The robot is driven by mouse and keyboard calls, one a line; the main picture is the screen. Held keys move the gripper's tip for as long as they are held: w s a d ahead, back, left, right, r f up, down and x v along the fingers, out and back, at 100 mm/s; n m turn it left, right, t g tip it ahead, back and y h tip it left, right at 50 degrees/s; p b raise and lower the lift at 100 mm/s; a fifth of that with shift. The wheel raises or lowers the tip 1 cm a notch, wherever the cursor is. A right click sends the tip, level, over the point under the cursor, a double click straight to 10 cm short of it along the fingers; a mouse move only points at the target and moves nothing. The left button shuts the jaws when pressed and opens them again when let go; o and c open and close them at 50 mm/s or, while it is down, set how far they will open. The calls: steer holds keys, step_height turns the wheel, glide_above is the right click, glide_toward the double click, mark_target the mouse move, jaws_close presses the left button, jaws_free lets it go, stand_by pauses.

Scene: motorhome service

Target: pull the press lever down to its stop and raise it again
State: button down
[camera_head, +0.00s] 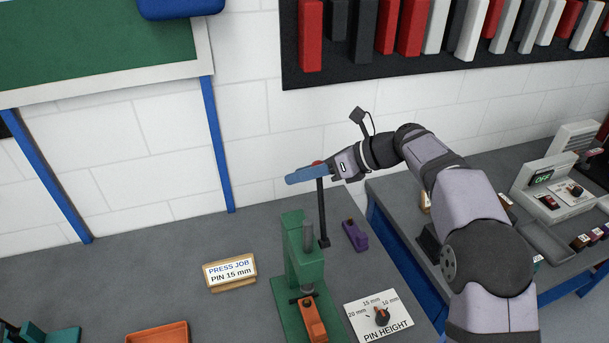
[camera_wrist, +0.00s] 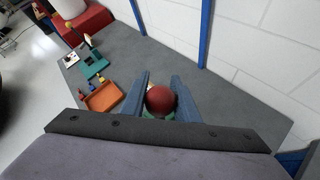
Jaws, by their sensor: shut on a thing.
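A green bench press (camera_head: 293,252) stands on the grey bench. Its dark lever (camera_head: 321,205) rises upright on the right of the column, with a red ball knob (camera_wrist: 160,100) at its top. In the head view the knob is mostly hidden behind my fingers. My gripper (camera_head: 306,175) comes in from the right, and its blue fingers are shut on the knob. In the wrist view the knob sits between the two fingers (camera_wrist: 158,98). An orange fixture (camera_head: 312,318) is under the press ram.
A sign (camera_head: 230,272) reads "PRESS JOB PIN 15 mm". A pin height dial (camera_head: 379,314) and a purple block (camera_head: 355,235) stand right of the press. An orange tray (camera_head: 186,334) lies to the left. The bench between sign and wall is clear.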

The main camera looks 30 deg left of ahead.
steer(key=shift+d+f, duration=0.15)
steer(key=shift+f, duration=0.6)
steer(key=c, duration=1.6)
jaws_free()
steer(key=shift+o, duration=1.1)
steer(key=shift+w, duration=0.2)
steer(key=b+v, duration=0.3)
steer(key=v, duration=0.4)
steer(key=shift+r, duration=0.25)
